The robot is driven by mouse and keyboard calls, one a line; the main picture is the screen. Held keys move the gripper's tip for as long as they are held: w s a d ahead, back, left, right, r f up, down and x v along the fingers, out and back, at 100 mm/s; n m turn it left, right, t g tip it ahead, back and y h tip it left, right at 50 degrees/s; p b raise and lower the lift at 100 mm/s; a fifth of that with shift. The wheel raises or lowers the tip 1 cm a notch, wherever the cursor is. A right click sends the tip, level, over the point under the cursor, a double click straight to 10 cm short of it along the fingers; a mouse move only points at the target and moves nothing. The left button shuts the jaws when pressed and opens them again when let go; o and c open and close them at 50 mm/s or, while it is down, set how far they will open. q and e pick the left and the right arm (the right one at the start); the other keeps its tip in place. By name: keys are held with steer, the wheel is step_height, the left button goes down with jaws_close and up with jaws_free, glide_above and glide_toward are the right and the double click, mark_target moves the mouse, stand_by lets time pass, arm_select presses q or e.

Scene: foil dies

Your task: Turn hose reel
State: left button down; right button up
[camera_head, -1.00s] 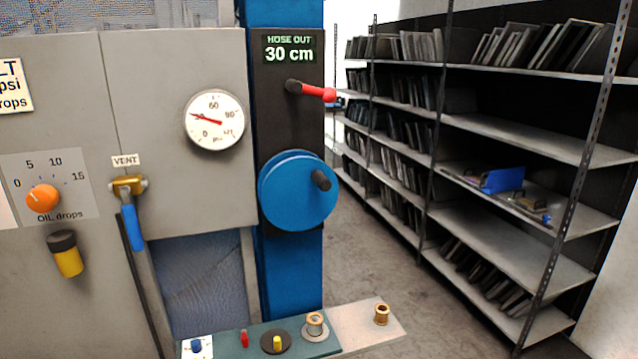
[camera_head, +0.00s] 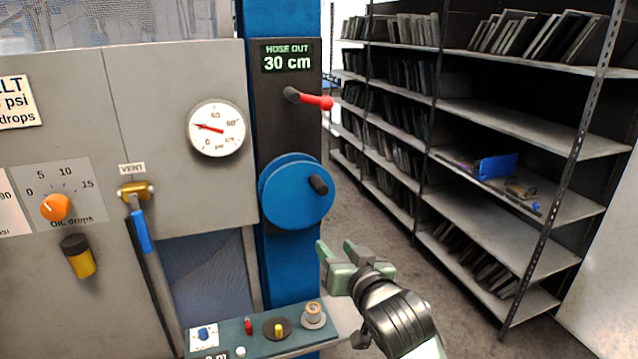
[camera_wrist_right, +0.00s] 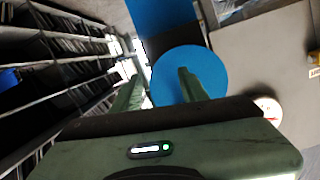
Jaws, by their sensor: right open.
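The blue hose reel (camera_head: 290,200) is a round disc on a blue post, with a dark crank knob (camera_head: 318,184) on its right part. A display above it reads "HOSE OUT 30 cm" (camera_head: 287,58). A red-tipped lever (camera_head: 312,100) sits between display and reel. My right gripper (camera_head: 336,248) is open and empty, below and right of the reel, apart from it. In the right wrist view the reel (camera_wrist_right: 170,75) lies beyond the open fingers, its knob hidden or not distinguishable. My left gripper is not in view.
A grey panel on the left carries a pressure gauge (camera_head: 216,128), an orange dial (camera_head: 55,207) and a blue-handled vent valve (camera_head: 141,230). A ledge (camera_head: 262,341) with small parts juts out below the reel. Shelves (camera_head: 520,215) stand at right, with open floor between.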

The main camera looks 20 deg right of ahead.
mark_target(324, 193)
steer(key=w+r, duration=0.1)
steer(key=r, duration=0.2)
steer(key=w+r+t, duration=0.1)
steer(key=r, duration=0.2)
steer(key=w+r+t, duration=0.1)
steer(key=r, duration=0.2)
steer(key=shift+a+m, duration=0.1)
steer(key=shift+m, duration=0.3)
steer(key=shift+w+r+p, duration=0.15)
steer(key=shift+w+p, duration=0.05)
steer(key=shift+p, duration=0.1)
steer(key=w+p, duration=0.1)
steer(key=w, duration=0.2)
steer(key=w+p, duration=0.1)
steer(key=w, duration=0.3)
steer(key=shift+a+f+p, duration=0.15)
steer(key=shift+f+p, duration=0.05)
steer(key=shift+p, duration=0.2)
jaws_close()
